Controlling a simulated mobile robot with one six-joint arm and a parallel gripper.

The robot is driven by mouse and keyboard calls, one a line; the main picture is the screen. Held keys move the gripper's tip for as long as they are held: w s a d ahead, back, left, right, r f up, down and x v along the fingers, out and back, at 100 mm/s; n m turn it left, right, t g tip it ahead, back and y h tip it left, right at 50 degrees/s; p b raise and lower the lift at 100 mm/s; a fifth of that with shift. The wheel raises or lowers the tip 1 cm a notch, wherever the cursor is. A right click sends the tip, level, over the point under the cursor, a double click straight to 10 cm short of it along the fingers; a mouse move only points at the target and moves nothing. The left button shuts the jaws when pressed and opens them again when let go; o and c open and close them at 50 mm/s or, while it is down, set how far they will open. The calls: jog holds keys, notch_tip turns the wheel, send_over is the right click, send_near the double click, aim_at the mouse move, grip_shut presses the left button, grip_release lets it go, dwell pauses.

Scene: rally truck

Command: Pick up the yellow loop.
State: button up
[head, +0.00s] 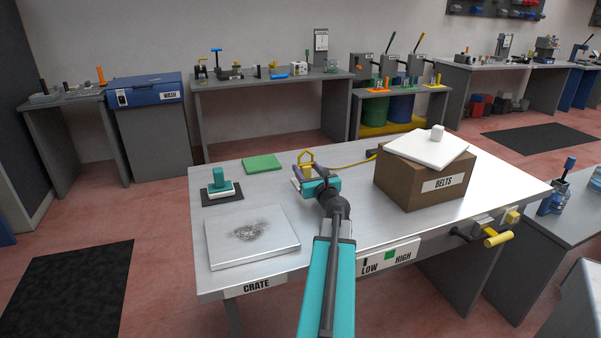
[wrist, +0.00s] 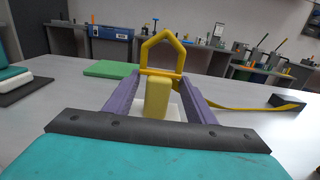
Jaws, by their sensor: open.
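The yellow loop (wrist: 162,52) is a pointed, house-shaped ring standing upright on a yellow block (wrist: 158,98) in the wrist view. A white base (wrist: 172,107) shows around the foot of the block. In the head view the loop (head: 306,158) stands on the metal table, just beyond my gripper (head: 310,177). My gripper (wrist: 158,88) is open, with one purple finger on each side of the yellow block. The ring rises above the fingers. I cannot tell whether either finger touches the block.
A yellow strap (head: 347,164) runs right to a dark block (head: 372,154). A brown BELTS box (head: 408,190) with a white lid stands right. A green pad (head: 262,163), a teal-handled tool (head: 220,184) and a silver plate (head: 250,250) lie left.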

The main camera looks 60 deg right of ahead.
jog(key=shift+w+d, duration=0.15)
jog(key=shift+w, duration=0.1)
dwell(0.4)
grip_shut()
jog(key=shift+r, duration=0.15)
